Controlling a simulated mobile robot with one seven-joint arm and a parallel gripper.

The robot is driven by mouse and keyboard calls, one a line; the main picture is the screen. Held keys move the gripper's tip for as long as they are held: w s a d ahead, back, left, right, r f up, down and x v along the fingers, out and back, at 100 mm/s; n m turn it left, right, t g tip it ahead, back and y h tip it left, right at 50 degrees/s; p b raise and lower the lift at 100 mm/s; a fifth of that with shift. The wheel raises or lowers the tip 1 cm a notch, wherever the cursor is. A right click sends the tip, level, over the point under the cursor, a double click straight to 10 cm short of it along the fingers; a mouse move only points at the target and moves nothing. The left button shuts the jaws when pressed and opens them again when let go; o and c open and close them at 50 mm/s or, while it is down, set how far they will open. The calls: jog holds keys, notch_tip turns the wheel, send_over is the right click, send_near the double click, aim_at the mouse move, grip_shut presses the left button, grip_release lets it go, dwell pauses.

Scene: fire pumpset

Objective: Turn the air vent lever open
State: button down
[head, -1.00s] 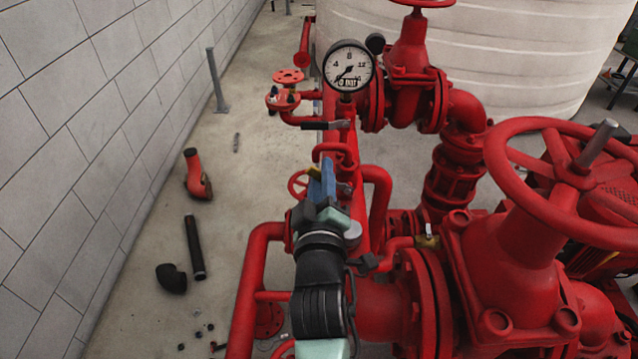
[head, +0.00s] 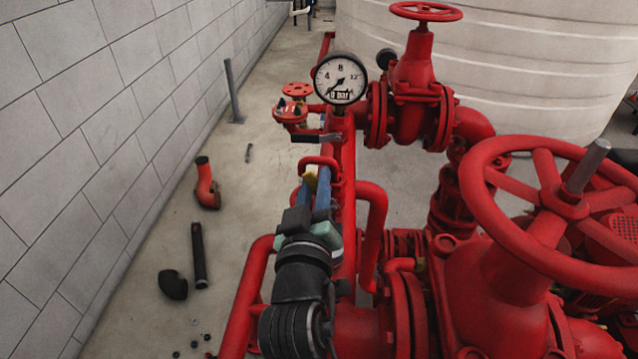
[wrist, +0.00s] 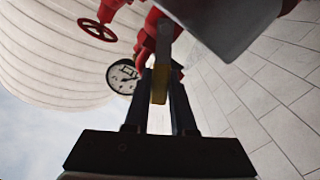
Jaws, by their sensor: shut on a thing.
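My gripper (head: 313,190) is over the red pipework, its blue fingers pointing away from me. A small yellow lever end (head: 310,181) shows between the fingers, which partly hide it. In the wrist view the yellow-tipped lever (wrist: 160,84) lies between the two dark fingers of my gripper (wrist: 164,74), which are shut on it. The lever's grey shank runs up toward the red pipe.
A pressure gauge (head: 340,79) stands beyond the gripper, with a black-handled valve lever (head: 317,138) below it. A large red handwheel (head: 565,205) is at right. A white tank (head: 520,70) stands behind. Loose pipe pieces (head: 199,255) lie on the floor at left.

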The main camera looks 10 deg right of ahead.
jog(key=c, duration=0.7)
grip_release()
jog(key=shift+c, duration=0.2)
jog(key=shift+s, duration=0.1)
jog(key=b+v, duration=0.3)
jog(key=v, duration=1)
